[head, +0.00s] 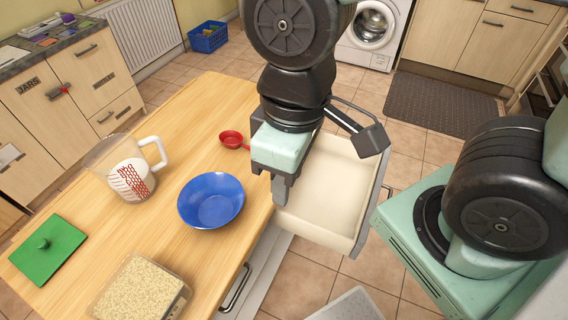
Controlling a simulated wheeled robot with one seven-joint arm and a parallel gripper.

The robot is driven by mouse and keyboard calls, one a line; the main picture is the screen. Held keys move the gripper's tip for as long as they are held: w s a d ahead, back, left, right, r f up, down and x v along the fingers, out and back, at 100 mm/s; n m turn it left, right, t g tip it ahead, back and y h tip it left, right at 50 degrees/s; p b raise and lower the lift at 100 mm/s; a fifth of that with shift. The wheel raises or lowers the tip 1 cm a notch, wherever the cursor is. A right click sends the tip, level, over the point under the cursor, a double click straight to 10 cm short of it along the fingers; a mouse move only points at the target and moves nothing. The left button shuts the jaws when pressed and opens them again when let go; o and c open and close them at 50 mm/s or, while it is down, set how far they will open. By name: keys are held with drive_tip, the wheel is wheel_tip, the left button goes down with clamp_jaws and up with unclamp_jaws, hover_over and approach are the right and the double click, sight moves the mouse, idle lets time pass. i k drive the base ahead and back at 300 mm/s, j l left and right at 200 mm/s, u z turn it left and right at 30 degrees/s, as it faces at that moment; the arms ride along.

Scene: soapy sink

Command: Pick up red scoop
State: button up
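The red scoop (231,139) lies on the wooden table near its far right edge. Its small round bowl is at the left and its short handle points right, toward my arm. My gripper (278,192) hangs pointing down beside the table's right edge, to the right of the scoop and nearer the camera. It appears apart from the scoop. The gripper's fingers overlap in this view, so I cannot see the gap between them. Nothing shows held in it.
A blue bowl (211,201) sits on the table (170,240), left of my gripper. An open, empty-looking drawer (374,197) juts out at the right.

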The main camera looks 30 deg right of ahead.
sight(233, 140)
drive_tip(key=j+u, duration=0.2)
drive_tip(key=u, duration=0.15)
drive_tip(key=k+j+u, duration=0.1)
drive_tip(key=u, duration=0.25)
drive_tip(key=j+u, duration=0.35)
